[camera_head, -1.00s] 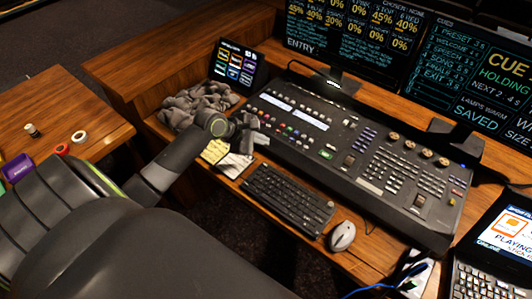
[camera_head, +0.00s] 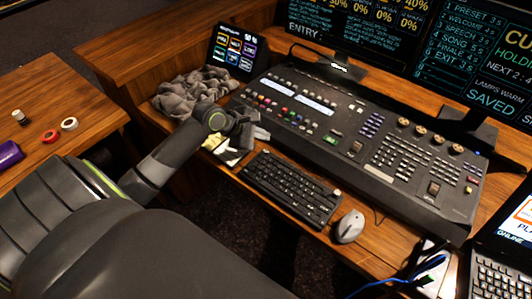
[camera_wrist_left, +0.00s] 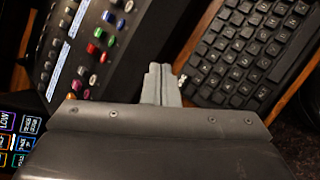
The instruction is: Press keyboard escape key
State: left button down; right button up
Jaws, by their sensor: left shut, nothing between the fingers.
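The black keyboard (camera_head: 290,190) lies on the wooden desk in front of the console. Its far left corner, where the escape key would sit, is close to my left gripper (camera_head: 260,133); I cannot make out that key's label. My left gripper is shut and empty, reaching in over the desk between the console and the keyboard. In the left wrist view its grey fingers (camera_wrist_left: 160,75) are together, beside the end of the keyboard (camera_wrist_left: 250,45) and apart from it in the picture. I cannot tell its height above the desk. My right gripper is not in view.
The mixing console (camera_head: 360,150) stands just behind the keyboard. Crumpled grey cloth (camera_head: 190,92) and a small touchscreen (camera_head: 234,50) are at the left. Papers (camera_head: 232,158) lie under my gripper. A laptop (camera_head: 500,255) is at far right.

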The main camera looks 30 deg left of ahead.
aim_at(262, 154)
pick_arm(q)
jog(key=shift+f+b, duration=0.5)
jog(key=shift+f, duration=1.35)
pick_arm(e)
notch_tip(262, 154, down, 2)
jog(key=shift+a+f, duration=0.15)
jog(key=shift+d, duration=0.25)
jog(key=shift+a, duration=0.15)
pick_arm(q)
jog(key=shift+f, duration=0.45)
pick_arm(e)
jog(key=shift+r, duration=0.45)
